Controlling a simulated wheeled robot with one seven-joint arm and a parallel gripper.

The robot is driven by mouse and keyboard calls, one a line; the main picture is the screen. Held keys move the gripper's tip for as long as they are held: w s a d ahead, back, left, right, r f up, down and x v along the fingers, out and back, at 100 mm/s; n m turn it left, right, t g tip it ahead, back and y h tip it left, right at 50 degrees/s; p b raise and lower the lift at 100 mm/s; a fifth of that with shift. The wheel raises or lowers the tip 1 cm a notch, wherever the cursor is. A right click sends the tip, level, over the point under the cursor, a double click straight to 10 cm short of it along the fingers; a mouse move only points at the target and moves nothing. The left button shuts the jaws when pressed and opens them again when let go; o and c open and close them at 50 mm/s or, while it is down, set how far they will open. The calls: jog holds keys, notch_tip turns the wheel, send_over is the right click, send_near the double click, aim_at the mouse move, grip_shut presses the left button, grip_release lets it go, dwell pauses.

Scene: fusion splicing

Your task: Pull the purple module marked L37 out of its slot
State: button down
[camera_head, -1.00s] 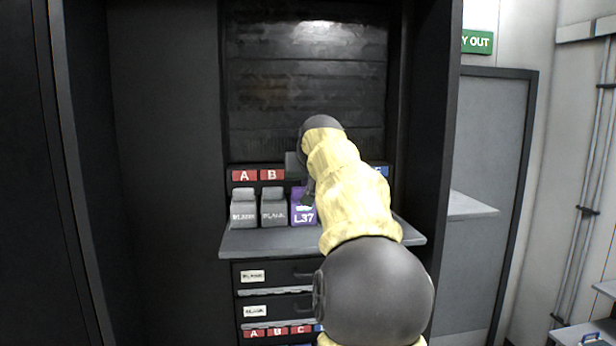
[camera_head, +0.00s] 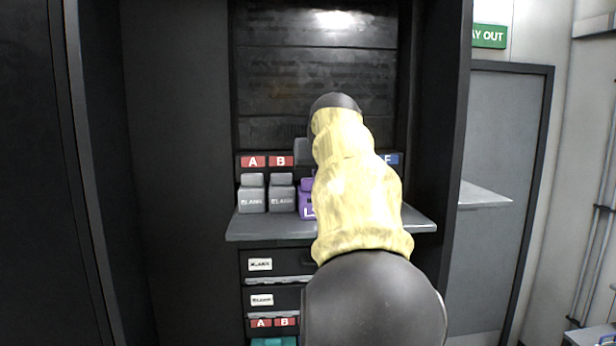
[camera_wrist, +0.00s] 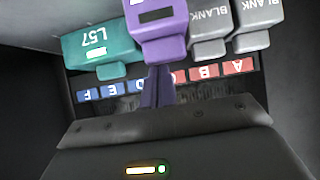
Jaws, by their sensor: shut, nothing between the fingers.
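The purple module (camera_head: 306,200) marked L37 sits on the shelf below the label row, to the right of two grey modules. My yellow-sleeved arm hides its right part in the head view, leaving only part of its label showing. In the wrist view, which is upside down, the purple module (camera_wrist: 160,22) is at top centre. My gripper (camera_wrist: 158,72) is shut, its dark fingers together, with the tips at the module's near end. I cannot tell whether they touch it. Nothing shows between the fingers. The head view hides the fingers behind my arm.
Two grey BLANK modules (camera_head: 267,199) stand beside the purple one. A teal module (camera_wrist: 98,45) marked L57 is on its other side. The shelf (camera_head: 270,230) has drawers (camera_head: 272,264) below. Dark cabinet walls close in on both sides.

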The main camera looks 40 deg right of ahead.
jog(key=shift+s+a+f+b, duration=0.15)
jog(key=shift+s+a+f, duration=0.15)
jog(key=shift+s, duration=0.2)
jog(key=shift+s+a+f+b, duration=0.15)
jog(key=shift+s+a+f, duration=0.15)
jog(key=shift+s, duration=0.2)
jog(key=shift+r, duration=0.15)
jog(key=shift+w+r+p, duration=0.15)
jog(key=shift+r+p, duration=0.55)
jog(key=shift+r, duration=0.3)
jog(key=s+a+b, duration=0.4)
jog(key=s+a, duration=0.3)
jog(key=s, duration=0.2)
jog(key=shift+s+b, duration=0.3)
jog(key=shift+s, duration=0.05)
jog(key=shift+r, duration=0.1)
